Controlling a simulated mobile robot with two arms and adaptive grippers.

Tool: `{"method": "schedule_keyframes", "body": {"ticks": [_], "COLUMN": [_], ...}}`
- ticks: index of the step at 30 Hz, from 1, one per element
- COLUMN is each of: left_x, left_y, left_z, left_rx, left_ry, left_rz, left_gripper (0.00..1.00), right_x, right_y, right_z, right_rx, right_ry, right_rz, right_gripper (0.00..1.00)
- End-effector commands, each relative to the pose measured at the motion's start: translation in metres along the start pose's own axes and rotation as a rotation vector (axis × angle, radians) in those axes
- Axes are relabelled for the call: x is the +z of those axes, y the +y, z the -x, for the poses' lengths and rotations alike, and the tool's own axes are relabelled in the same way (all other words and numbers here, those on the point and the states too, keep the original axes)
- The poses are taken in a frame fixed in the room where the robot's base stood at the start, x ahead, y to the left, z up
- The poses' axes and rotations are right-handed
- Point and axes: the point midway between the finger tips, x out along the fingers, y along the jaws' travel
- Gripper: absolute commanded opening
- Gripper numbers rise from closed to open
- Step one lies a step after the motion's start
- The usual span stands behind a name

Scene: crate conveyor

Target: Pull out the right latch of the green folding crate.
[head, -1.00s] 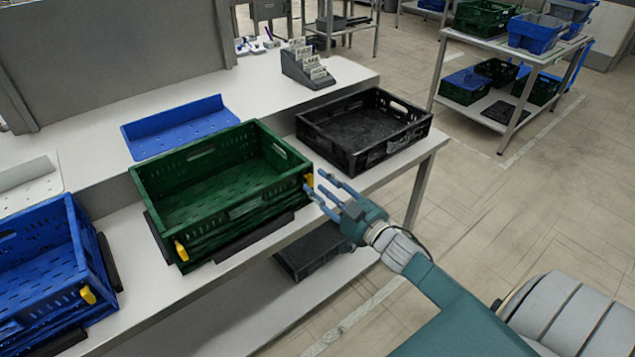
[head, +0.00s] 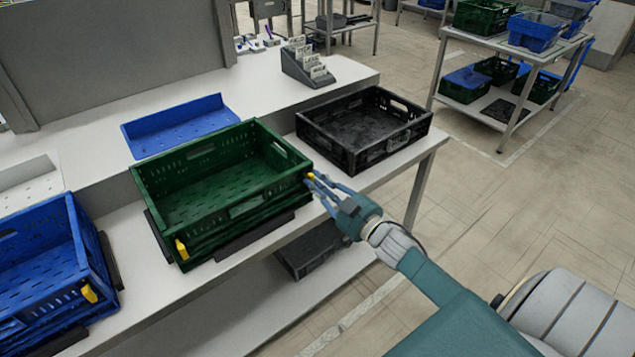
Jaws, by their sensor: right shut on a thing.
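The green folding crate (head: 222,178) stands open and empty on the white bench. Its right latch (head: 310,177) is a small yellow piece at the crate's right front corner, partly hidden by my fingers. Its left latch (head: 181,249) is yellow too, at the near left corner. My right gripper (head: 315,182) reaches in from the lower right and is shut on the right latch. How far the latch is pulled out cannot be told. My left gripper is not in view.
A blue crate (head: 45,265) with a yellow latch stands at the left. A black crate (head: 365,128) stands right of the green one, close to my right fingers. A blue tray (head: 180,127) lies behind.

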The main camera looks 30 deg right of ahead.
Motion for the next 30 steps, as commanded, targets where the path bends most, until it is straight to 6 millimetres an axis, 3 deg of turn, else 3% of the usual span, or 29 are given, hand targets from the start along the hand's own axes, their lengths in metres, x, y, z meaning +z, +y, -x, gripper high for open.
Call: {"method": "schedule_keyframes", "body": {"ticks": [3,11,12,15,25,30], "left_x": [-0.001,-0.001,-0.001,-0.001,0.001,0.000], "left_y": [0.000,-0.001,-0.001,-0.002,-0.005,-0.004], "left_z": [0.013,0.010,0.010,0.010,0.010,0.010], "left_rx": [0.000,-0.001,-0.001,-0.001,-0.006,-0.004], "left_ry": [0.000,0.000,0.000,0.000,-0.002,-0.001], "left_rz": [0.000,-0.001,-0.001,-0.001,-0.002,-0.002], "left_gripper": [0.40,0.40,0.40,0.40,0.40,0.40], "right_x": [-0.002,0.000,0.000,0.000,0.001,0.002], "right_y": [0.000,0.000,0.000,0.000,0.000,0.000], "right_z": [0.012,0.014,0.014,0.014,0.017,0.041], "right_rx": [0.002,0.001,0.001,0.001,0.001,0.001], "right_ry": [-0.005,-0.001,-0.001,-0.001,-0.002,-0.005], "right_rz": [-0.003,0.000,0.000,0.000,0.000,-0.002], "right_gripper": [0.00,0.00,0.23,0.38,0.38,0.38]}}
